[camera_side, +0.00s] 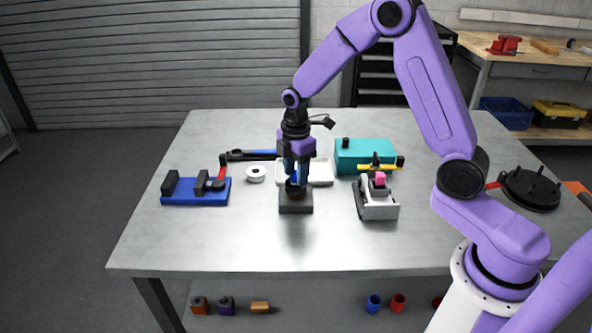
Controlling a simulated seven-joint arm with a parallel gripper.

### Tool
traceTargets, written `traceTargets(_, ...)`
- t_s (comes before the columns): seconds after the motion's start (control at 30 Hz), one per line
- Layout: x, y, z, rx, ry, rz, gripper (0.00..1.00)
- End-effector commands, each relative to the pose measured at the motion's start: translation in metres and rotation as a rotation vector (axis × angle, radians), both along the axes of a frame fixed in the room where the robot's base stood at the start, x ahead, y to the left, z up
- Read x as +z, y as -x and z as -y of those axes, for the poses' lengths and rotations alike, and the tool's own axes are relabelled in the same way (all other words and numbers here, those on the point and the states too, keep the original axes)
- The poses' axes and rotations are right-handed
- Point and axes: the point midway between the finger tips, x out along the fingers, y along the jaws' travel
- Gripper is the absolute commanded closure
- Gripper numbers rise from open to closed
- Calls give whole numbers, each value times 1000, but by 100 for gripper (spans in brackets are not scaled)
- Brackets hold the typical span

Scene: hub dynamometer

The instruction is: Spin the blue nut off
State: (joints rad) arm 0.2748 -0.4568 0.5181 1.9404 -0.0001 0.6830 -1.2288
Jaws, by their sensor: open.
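The blue nut (294,177) is a small patch of blue low between my gripper's fingers, above a dark round part on a grey block (296,205). My gripper (296,180) points straight down over this block, with its fingers around or just beside the nut. The gripper is open. The fingers hide most of the nut, so I cannot tell whether they touch it or how it sits on the block.
A blue fixture (197,197) and a white ring (255,174) lie left. A white tray (321,172) is behind the block. A teal box (366,153) and a white-grey device (379,209) stand right. A black-and-blue wrench-like tool (250,154) lies behind. The front table is clear.

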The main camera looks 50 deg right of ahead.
Motion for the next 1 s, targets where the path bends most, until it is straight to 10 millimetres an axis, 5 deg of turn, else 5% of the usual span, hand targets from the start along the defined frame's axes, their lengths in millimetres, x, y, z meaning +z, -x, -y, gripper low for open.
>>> traceTargets(1.0,0,0,0,-623,0,0,53)
